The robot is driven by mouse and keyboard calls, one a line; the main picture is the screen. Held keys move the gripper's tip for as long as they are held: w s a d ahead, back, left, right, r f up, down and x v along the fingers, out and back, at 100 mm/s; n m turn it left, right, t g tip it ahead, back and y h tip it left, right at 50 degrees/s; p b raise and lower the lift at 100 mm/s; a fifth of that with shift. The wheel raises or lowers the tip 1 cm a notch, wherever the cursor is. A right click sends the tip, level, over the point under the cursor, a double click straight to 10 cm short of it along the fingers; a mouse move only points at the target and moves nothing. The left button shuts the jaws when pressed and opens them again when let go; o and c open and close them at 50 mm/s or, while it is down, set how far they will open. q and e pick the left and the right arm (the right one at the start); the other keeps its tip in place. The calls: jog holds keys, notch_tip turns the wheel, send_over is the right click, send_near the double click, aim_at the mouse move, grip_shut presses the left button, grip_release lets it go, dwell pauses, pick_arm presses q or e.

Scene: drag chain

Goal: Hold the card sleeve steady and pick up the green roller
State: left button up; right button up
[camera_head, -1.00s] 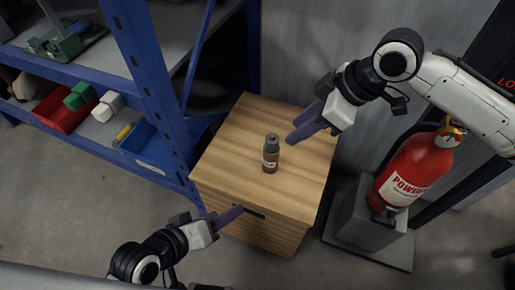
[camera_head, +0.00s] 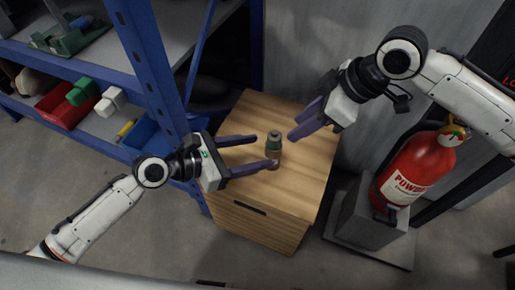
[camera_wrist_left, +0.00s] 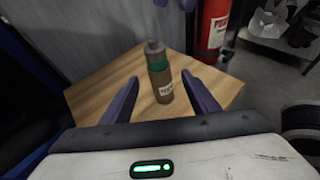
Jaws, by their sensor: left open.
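A small upright cylinder stands on the wooden cabinet: a brown card sleeve (camera_head: 274,158) with a pale label in the left wrist view (camera_wrist_left: 165,92), and the green roller (camera_head: 274,138) at its upper part. Green also shows as a band in the left wrist view (camera_wrist_left: 158,66). My left gripper (camera_head: 264,151) is open. Its fingers point at the cylinder from the left, the lower one overlapping the sleeve in the head view; contact cannot be told. My right gripper (camera_head: 296,134) is right of the cylinder, apart from it; its finger gap is unclear.
The wooden cabinet top (camera_head: 305,165) is otherwise clear. A blue shelf (camera_head: 150,75) with a red bin (camera_head: 58,107) and a blue bin (camera_head: 140,132) stands at the left. A red fire extinguisher (camera_head: 415,165) stands on a grey block at the right.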

pick_arm(q)
jog(key=x, duration=1)
jog(key=shift+w+d, duration=0.1)
jog(key=shift+w, duration=0.1)
jog(key=c, duration=1.1)
